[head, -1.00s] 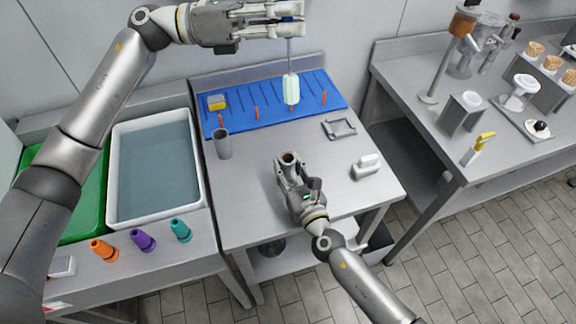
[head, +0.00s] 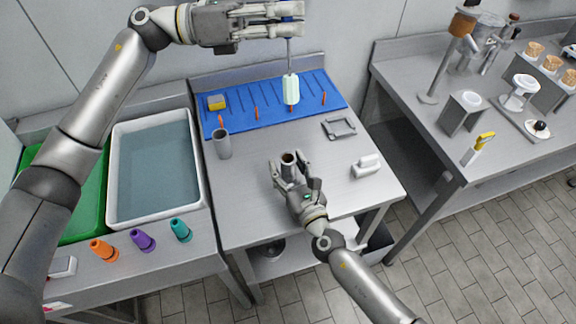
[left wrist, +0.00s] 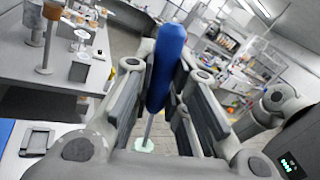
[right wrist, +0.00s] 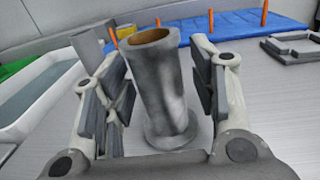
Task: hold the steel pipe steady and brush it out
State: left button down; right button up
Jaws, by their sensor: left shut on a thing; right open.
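The grey steel pipe (head: 288,171) stands upright on the steel table, its brownish inside showing at the open top. In the right wrist view the pipe (right wrist: 160,95) has a wider foot and stands between my fingers. My right gripper (head: 288,172) is open around the pipe, with a gap visible on at least its right side. My left gripper (head: 290,19) is shut on the blue handle (left wrist: 167,65) of a brush. The brush hangs down, its pale green bristle head (head: 291,89) in the air, seen against the blue mat.
A second grey cylinder (head: 223,144) stands left on the table. A grey frame (head: 339,127) and white block (head: 366,166) lie right. A water basin (head: 113,205) is at left.

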jog(key=shift+s, duration=0.1)
jog(key=shift+v, duration=0.85)
jog(key=shift+w+a, duration=0.1)
jog(key=shift+w, duration=0.2)
dwell(0.4)
jog(key=shift+w+a, duration=0.25)
jog(key=shift+w, duration=0.35)
jog(key=c, duration=1.1)
dwell(0.5)
